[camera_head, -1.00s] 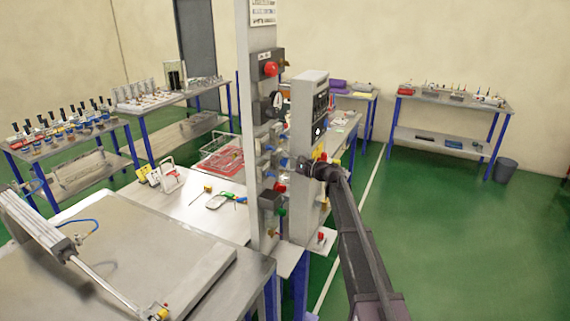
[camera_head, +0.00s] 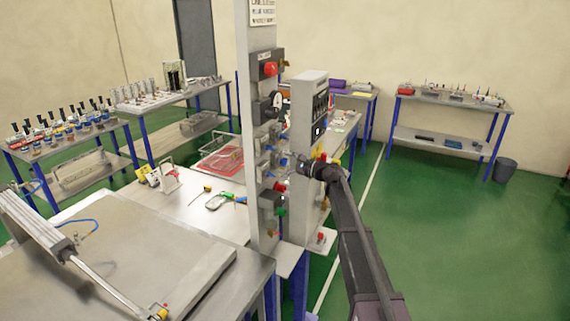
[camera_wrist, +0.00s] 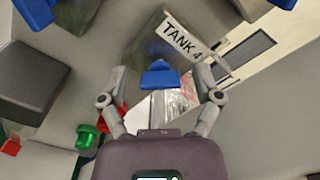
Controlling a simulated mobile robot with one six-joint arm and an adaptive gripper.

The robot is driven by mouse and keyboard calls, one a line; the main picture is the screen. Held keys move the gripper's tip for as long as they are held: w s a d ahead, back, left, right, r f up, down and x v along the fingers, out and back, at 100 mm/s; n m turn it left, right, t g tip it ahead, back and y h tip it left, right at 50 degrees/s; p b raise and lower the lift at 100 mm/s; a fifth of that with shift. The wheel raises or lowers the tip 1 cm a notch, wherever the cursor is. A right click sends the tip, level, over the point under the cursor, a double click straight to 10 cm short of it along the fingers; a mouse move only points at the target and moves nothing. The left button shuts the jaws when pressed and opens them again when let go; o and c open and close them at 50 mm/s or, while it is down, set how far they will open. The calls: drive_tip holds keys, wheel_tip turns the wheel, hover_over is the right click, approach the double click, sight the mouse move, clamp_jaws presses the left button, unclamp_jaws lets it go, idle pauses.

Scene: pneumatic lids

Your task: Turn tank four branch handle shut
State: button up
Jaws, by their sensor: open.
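A label reading TANK 4 (camera_wrist: 185,42) is on a grey block (camera_wrist: 152,45) in the wrist view. A blue handle (camera_wrist: 160,76) sits just below that label. My gripper (camera_wrist: 160,88) is open, one finger to each side of the blue handle. I see no clear contact between the fingers and the handle. In the head view my gripper (camera_head: 303,163) is at the front of the grey upright panel (camera_head: 262,222), at the height of its small blue handles. It partly hides what lies behind it there, and the tank four handle cannot be singled out.
A green knob (camera_wrist: 87,138) and a red part (camera_wrist: 108,118) lie left of my gripper in the wrist view. A second grey column (camera_head: 306,100) stands close on the right in the head view. Open green floor (camera_head: 430,240) lies further right.

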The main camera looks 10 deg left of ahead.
drive_tip(key=v, duration=1.2)
idle(0.6)
drive_tip(key=s+d+f+n+g+h+b, duration=0.15)
drive_tip(key=s+f+n+h, duration=0.25)
drive_tip(key=s+f, duration=0.5)
drive_tip(key=s+d+f+n+g+h+b, duration=0.1)
drive_tip(key=s+d+f+n+g+h, duration=0.2)
drive_tip(key=s+f, duration=0.5)
drive_tip(key=s+d+f+n+h, duration=0.2)
drive_tip(key=s+d+h, duration=0.1)
drive_tip(key=s, duration=0.4)
drive_tip(key=s+d+f+n+g+h+b, duration=0.1)
drive_tip(key=s+d+f+n+h, duration=0.1)
drive_tip(key=s+d, duration=0.3)
drive_tip(key=s+d+f+n+h+b, duration=0.1)
drive_tip(key=s+d+h, duration=0.3)
drive_tip(key=s, duration=0.4)
drive_tip(key=shift+s+f+n+g+h, duration=0.4)
drive_tip(key=shift+n+h, duration=0.1)
drive_tip(key=shift+n, duration=0.1)
drive_tip(key=shift+w+a, duration=0.1)
